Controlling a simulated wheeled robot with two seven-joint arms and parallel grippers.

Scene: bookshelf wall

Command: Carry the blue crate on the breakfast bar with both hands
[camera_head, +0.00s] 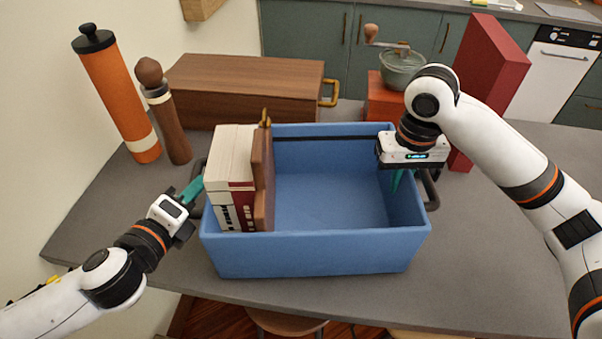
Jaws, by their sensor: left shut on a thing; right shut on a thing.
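The blue crate (318,253) is at the middle of the grey breakfast bar (480,264); I cannot tell whether it touches the bar. It has dark handles on its left and right ends. Books (231,172) and a brown board-like item (263,178) stand inside at its left; its right part is empty. My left gripper (194,190) is shut at the crate's left end, on the left handle, which it partly hides. My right gripper (397,180) is shut at the right end, its fingers at the right wall; what it grips there is partly hidden.
Behind the crate stand a wooden box (245,88), a grinder (401,67) on a red-brown block, and a tall red box (486,66). An orange mill (122,98) and a brown mill (165,117) stand at the left. The bar is clear at right. Stools show below the front edge.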

